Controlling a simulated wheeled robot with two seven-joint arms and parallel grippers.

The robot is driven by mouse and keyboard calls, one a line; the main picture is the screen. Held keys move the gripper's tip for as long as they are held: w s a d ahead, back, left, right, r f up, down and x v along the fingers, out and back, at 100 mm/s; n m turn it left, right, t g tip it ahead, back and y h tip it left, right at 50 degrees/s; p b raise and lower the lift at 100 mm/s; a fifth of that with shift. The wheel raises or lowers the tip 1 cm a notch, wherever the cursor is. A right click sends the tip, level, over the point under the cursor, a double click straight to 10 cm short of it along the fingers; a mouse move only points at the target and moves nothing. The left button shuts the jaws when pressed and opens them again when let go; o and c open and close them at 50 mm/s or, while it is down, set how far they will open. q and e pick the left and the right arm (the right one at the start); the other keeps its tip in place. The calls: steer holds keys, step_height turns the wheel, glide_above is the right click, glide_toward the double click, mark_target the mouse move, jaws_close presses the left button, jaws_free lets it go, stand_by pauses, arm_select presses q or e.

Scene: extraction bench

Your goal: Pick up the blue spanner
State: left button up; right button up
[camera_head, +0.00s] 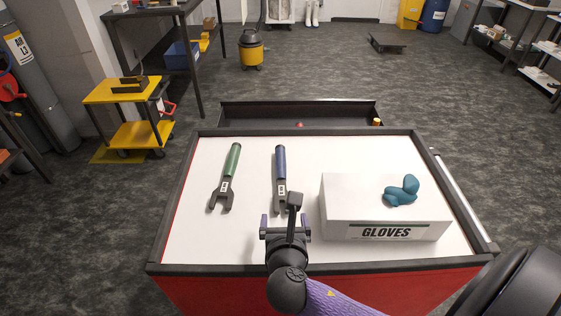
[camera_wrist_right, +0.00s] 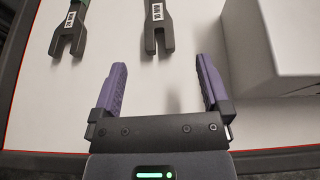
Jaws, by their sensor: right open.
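The blue spanner (camera_head: 280,165) lies on the white bench top, its blue handle pointing away and its dark forked jaw towards me. In the right wrist view the jaw of the blue spanner (camera_wrist_right: 157,30) shows ahead of the fingers, a little left of the middle of the gap. My right gripper (camera_head: 286,222) is at the near end of the blue spanner and partly hides its jaw. In the wrist view my right gripper (camera_wrist_right: 161,80) is open, with nothing between its purple fingers. My left gripper is not in view.
A green-handled spanner (camera_head: 230,170) lies left of the blue one. A white gloves box (camera_head: 345,205) with a teal glove (camera_head: 402,192) on it stands to the right. The bench has a dark raised rim (camera_head: 310,132). Free white surface lies between the tools.

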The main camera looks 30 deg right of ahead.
mark_target(282, 200)
steer(key=b+x, duration=0.1)
steer(key=x, duration=0.1)
steer(key=b+x, duration=0.1)
steer(key=x, duration=0.2)
steer(key=b+x, duration=0.1)
steer(key=x, duration=0.1)
steer(key=shift+w+f, duration=0.15)
steer(key=shift+f, duration=0.2)
steer(key=shift+w+d, duration=0.1)
steer(key=shift+w, duration=0.1)
steer(key=shift+r, duration=0.1)
jaws_close()
